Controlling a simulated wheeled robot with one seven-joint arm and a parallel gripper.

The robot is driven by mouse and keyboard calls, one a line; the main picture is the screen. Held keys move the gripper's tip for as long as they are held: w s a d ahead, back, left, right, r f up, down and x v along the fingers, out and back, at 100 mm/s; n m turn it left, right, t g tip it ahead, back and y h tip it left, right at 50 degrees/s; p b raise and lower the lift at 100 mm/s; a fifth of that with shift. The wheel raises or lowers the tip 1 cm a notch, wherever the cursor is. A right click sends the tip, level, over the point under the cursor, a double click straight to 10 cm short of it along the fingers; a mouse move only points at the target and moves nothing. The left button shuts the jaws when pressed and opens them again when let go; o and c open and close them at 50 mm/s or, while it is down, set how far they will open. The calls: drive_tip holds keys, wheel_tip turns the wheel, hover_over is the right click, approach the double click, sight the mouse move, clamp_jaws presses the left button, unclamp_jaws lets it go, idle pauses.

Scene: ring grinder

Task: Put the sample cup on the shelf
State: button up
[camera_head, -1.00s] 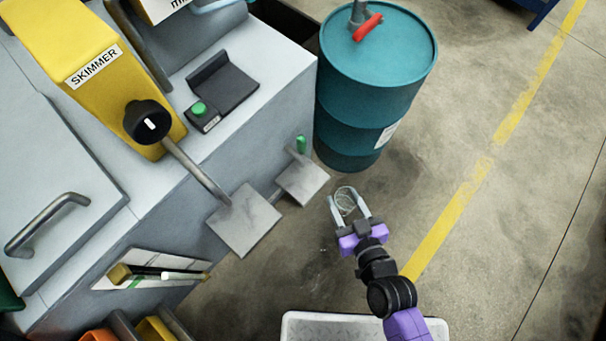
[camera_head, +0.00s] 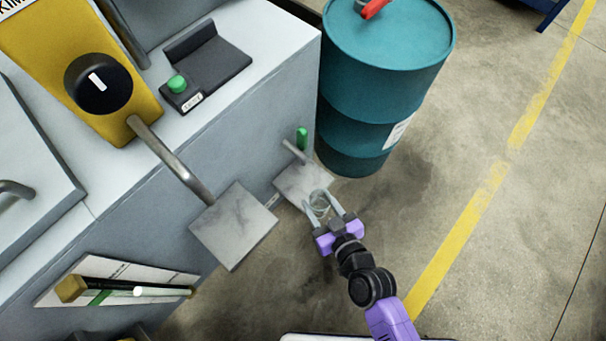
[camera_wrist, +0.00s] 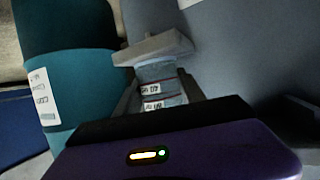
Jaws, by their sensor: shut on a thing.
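A clear sample cup (camera_head: 319,204) is between the fingers of my gripper (camera_head: 321,207), which is shut on it. In the wrist view the cup (camera_wrist: 160,86) is upright and shows printed label bands. A small grey shelf plate (camera_head: 298,180) juts from the machine's side, just beyond the cup. In the wrist view the shelf plate (camera_wrist: 152,48) appears right behind and above the cup. I cannot tell whether cup and plate touch. A second, larger grey plate (camera_head: 232,226) lies to the left, under the skimmer's metal pipe.
A teal drum (camera_head: 365,110) with a red valve handle stands close behind the shelf plate. The grey machine body (camera_head: 235,135) is on the left. Open floor (camera_head: 430,200) lies on the right.

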sight(325, 209)
drive_tip(key=w+a, duration=0.2)
drive_tip(key=w, duration=0.1)
drive_tip(key=w+a, duration=0.1)
drive_tip(key=w, duration=0.1)
drive_tip(key=shift+w, duration=0.15)
drive_tip(key=w, duration=0.1)
drive_tip(key=w+a, duration=0.1)
drive_tip(key=w, duration=0.1)
drive_tip(key=shift+w+a+r, duration=0.1)
drive_tip(key=shift+w+a, duration=0.15)
drive_tip(key=shift+a, duration=0.15)
drive_tip(key=shift+s+f+b, duration=0.15)
drive_tip(key=shift+f+b, duration=0.5)
drive_tip(key=shift+f, duration=0.2)
drive_tip(key=shift+f, duration=0.1)
drive_tip(key=o, duration=1.3)
drive_tip(key=shift+r, duration=0.2)
drive_tip(key=p+v, duration=0.3)
drive_tip(key=v, duration=0.8)
drive_tip(key=shift+s, duration=0.1)
drive_tip(key=shift+s+d+r, duration=0.1)
drive_tip(key=shift+s+d, duration=0.2)
drive_tip(key=shift+s, duration=0.05)
